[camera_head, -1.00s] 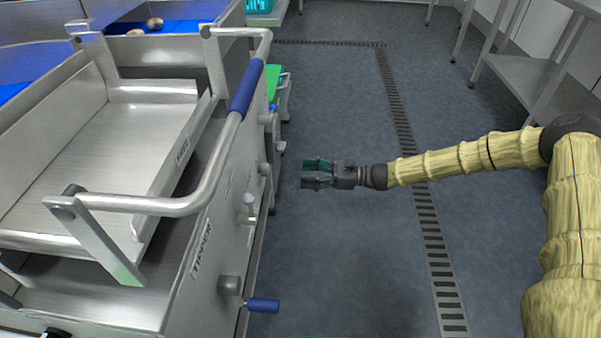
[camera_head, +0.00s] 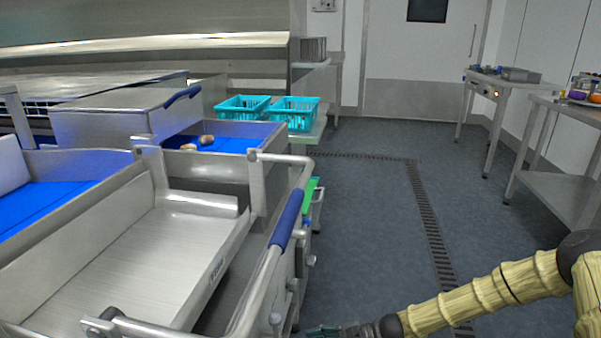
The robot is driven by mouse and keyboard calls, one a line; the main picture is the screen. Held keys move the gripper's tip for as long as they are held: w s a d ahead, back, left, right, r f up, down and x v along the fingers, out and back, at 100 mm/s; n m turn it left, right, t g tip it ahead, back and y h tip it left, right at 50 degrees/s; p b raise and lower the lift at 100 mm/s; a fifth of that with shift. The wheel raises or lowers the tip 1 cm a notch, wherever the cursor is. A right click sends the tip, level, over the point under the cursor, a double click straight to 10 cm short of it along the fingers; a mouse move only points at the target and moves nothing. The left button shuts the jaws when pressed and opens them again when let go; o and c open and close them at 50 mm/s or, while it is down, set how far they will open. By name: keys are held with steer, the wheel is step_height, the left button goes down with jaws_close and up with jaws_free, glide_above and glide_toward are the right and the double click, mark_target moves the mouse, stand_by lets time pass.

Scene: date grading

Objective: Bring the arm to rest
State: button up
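My arm, in a yellowish sleeve, reaches in from the right edge of the head view at the bottom right. My gripper (camera_head: 333,330) is at the bottom edge of the view, to the right of the steel tipper machine (camera_head: 190,250) and over the floor. Its fingers are partly cut off by the frame edge, so I cannot tell whether they are apart. I see nothing held in the visible part.
The tipper's blue-gripped handle (camera_head: 286,220) stands just left of my arm. Brown dates (camera_head: 206,140) lie on a blue surface behind it. Two teal baskets (camera_head: 292,113) stand farther back. Steel tables (camera_head: 560,170) line the right wall. The floor (camera_head: 370,220) between is clear.

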steer(key=s+d+f+n+g+h, duration=0.1)
steer(key=s+f+n+h, duration=0.15)
steer(key=s+f, duration=0.4)
steer(key=s+d+f+n+g+h, duration=0.1)
steer(key=s+f+n+h, duration=0.15)
steer(key=s, duration=0.65)
steer(key=s+f+n+g+h, duration=0.1)
steer(key=s+f+n+h, duration=0.15)
steer(key=s+f, duration=0.4)
steer(key=s+d+r+n+t+h, duration=0.1)
steer(key=s+d+r+n+h, duration=0.2)
steer(key=s+d+n, duration=0.2)
steer(key=s+d+r+n+t+h+p, duration=0.1)
steer(key=s+d+r+n+t+h, duration=0.1)
steer(key=s+d+n+h, duration=0.2)
steer(key=s+d, duration=0.3)
steer(key=d, duration=0.4)
steer(key=shift+s+r+n, duration=0.25)
steer(key=shift+r+n, duration=0.1)
steer(key=shift+r, duration=0.05)
step_height(320, 180, up, 24)
steer(key=p, duration=2.4)
steer(key=shift+f, duration=0.1)
steer(key=shift+c, duration=0.5)
